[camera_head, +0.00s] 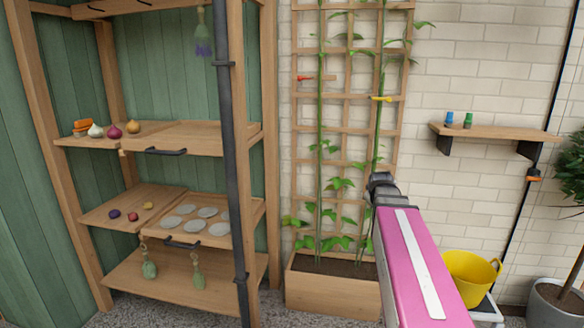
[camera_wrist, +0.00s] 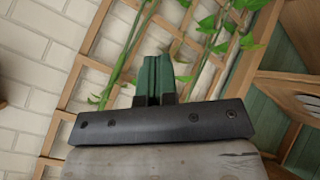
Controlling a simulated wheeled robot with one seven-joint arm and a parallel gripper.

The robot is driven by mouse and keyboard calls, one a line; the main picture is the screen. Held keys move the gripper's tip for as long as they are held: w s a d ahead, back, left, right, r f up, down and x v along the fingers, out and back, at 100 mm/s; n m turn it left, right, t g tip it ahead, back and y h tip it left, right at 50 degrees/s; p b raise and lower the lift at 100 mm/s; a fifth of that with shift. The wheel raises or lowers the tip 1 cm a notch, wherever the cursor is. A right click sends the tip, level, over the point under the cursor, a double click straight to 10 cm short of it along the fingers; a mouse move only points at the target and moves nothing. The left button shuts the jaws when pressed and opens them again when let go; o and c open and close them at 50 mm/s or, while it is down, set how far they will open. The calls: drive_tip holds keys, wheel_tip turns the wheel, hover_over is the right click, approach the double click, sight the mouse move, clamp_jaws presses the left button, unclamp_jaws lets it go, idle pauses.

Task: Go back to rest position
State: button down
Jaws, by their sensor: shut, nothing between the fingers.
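My gripper (camera_wrist: 153,80) shows in the wrist view with its two green fingers together and nothing between them. Behind it are the wooden trellis (camera_wrist: 185,45) and the green climbing plants (camera_wrist: 225,30). In the head view my pink arm reaches up from the lower right toward the trellis (camera_head: 350,130), and its dark end is in front of the trellis's lower right side. The fingers cannot be made out in the head view. The planter box (camera_head: 330,290) stands below the trellis, partly hidden by my arm.
A wooden shelf unit (camera_head: 262,100) with pull-out trays stands at the left. A small wall shelf (camera_head: 500,132) holds a blue and a green item. A yellow tub (camera_head: 470,275) and a potted plant (camera_head: 555,305) stand at the lower right. Gravel covers the floor.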

drive_tip(key=s+a+f+m+g, duration=0.2)
drive_tip(key=s+a+f+g, duration=0.1)
drive_tip(key=s+f, duration=0.4)
drive_tip(key=s+a+f+m+g+y, duration=0.1)
drive_tip(key=s+a+f+m+g, duration=0.1)
drive_tip(key=s+a+f, duration=0.4)
drive_tip(key=s+a+f+m+g+y, duration=0.1)
drive_tip(key=s+a+f+m+g, duration=0.1)
drive_tip(key=s+f, duration=0.5)
wheel_tip(320, 180, down, 4)
drive_tip(key=shift+s+a+r+g, duration=0.1)
drive_tip(key=shift+s+a+g, duration=0.2)
drive_tip(key=shift+a+g, duration=0.75)
drive_tip(key=shift+a+t, duration=0.2)
drive_tip(key=shift+t, duration=0.05)
